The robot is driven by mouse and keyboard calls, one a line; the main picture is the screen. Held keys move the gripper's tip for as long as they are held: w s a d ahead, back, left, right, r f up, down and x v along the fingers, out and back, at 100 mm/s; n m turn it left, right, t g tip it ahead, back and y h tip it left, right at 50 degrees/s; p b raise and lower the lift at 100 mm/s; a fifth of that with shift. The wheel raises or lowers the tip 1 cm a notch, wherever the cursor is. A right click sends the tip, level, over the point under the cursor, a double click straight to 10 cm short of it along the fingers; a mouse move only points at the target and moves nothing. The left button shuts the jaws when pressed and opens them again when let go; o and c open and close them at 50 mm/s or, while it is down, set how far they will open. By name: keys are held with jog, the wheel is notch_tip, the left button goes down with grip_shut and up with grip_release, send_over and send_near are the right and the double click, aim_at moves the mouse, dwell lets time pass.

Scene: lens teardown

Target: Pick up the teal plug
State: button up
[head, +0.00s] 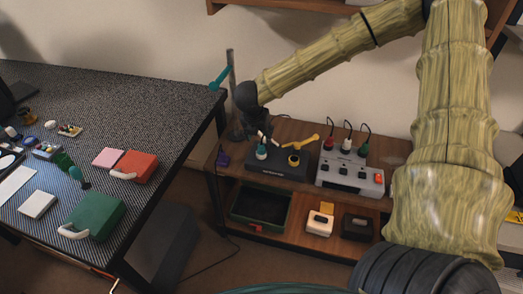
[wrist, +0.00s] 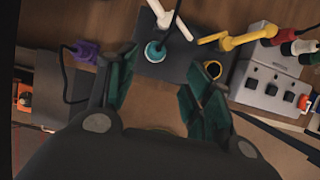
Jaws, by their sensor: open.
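The teal plug (head: 261,152) sits upright on the dark box (head: 272,170) on the wooden bench. It is a round teal piece, and it also shows in the wrist view (wrist: 155,51), with a white lever-like part close behind it. My gripper (head: 252,137) is open and empty above the left end of the box. In the wrist view, its dark green fingers (wrist: 163,75) stand apart, with the teal plug beyond their tips, between them and a little left of middle. I cannot tell the exact height gap.
A yellow-ringed black socket (wrist: 212,69) with a yellow lever (wrist: 240,40) is just right of the plug. A grey switch box (head: 350,174) with corded plugs stands further right. A purple plug (wrist: 86,51) is at left. The dark worktable (head: 150,105) stands left of the bench.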

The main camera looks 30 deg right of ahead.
aim_at(261, 145)
jog(key=x, duration=0.5)
jog(key=shift+d, duration=0.1)
jog(key=shift+w+p+x, duration=0.1)
jog(key=shift+p+x, duration=0.3)
jog(key=shift+x, duration=1)
jog(key=shift+w+p+x, duration=0.15)
jog(key=shift+p+x, duration=0.25)
jog(key=shift+x, duration=1)
jog(key=shift+r, duration=0.1)
jog(key=shift+c, duration=0.3)
grip_shut()
